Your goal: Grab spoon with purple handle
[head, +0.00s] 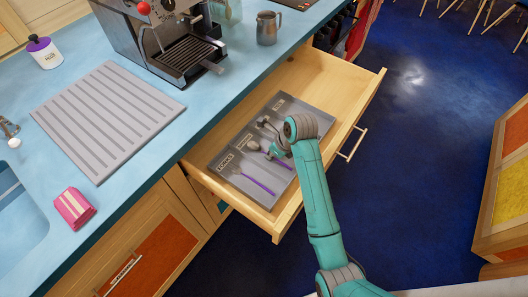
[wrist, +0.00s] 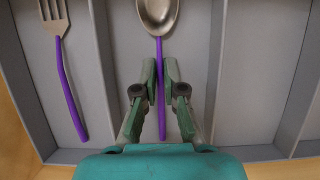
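The spoon with a purple handle (wrist: 160,85) lies in a tray compartment, its silver bowl at the top of the wrist view. Its bowl also shows in the head view (head: 253,146). My gripper (wrist: 160,68) points down into the tray, with a fingertip on each side of the handle just below the bowl. The fingers are close together and appear to be touching the handle. In the head view my gripper (head: 276,150) partly hides the spoon.
A fork with a purple handle (wrist: 66,85) lies in the compartment to the left. Grey dividers (wrist: 216,70) flank the spoon's compartment. The tray (head: 222,163) sits in an open wooden drawer (head: 335,92) below the blue counter. The compartment to the right is empty in the wrist view.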

